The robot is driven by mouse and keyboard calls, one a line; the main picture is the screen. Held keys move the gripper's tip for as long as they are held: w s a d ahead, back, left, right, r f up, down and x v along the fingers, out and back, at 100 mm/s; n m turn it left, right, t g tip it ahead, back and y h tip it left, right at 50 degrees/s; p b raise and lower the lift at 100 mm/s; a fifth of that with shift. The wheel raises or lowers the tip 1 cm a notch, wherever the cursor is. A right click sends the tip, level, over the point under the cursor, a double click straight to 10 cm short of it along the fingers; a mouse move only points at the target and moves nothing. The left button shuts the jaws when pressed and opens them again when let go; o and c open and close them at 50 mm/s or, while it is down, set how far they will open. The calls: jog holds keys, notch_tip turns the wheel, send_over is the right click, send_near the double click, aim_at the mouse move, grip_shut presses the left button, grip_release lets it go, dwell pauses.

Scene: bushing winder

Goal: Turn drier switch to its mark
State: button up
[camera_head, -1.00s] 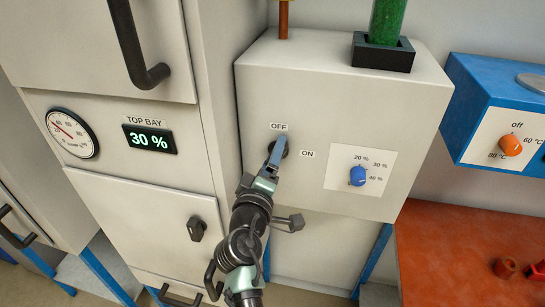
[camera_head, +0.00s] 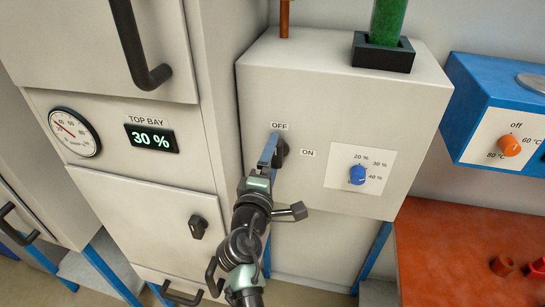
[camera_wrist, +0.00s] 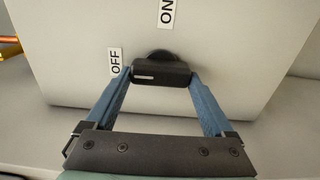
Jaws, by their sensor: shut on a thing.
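The drier switch (camera_head: 283,150) is a dark knob on the front of the grey box, below the OFF label (camera_head: 279,126) and left of the ON label (camera_head: 308,153). In the wrist view the switch (camera_wrist: 162,70) is a black bar handle with a short white line on its left part, on the side toward OFF (camera_wrist: 115,62). The ON label (camera_wrist: 167,12) is above it there. My gripper (camera_head: 270,152) is shut on the handle; in the wrist view its blue fingers (camera_wrist: 161,76) press on the two ends of the bar. A finger partly hides the knob in the head view.
A blue dial (camera_head: 357,174) with percent marks is on the same box, to the right. A display (camera_head: 151,139) reads 30 %, beside a round gauge (camera_head: 74,132). A cabinet door knob (camera_head: 198,227) is at lower left. An orange table (camera_head: 465,250) stands at right.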

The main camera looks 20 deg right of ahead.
jog(key=o, duration=1.1)
jog(key=shift+a, duration=0.1)
jog(key=b+v, duration=0.3)
jog(key=v, duration=1)
jog(key=shift+w+r, duration=0.1)
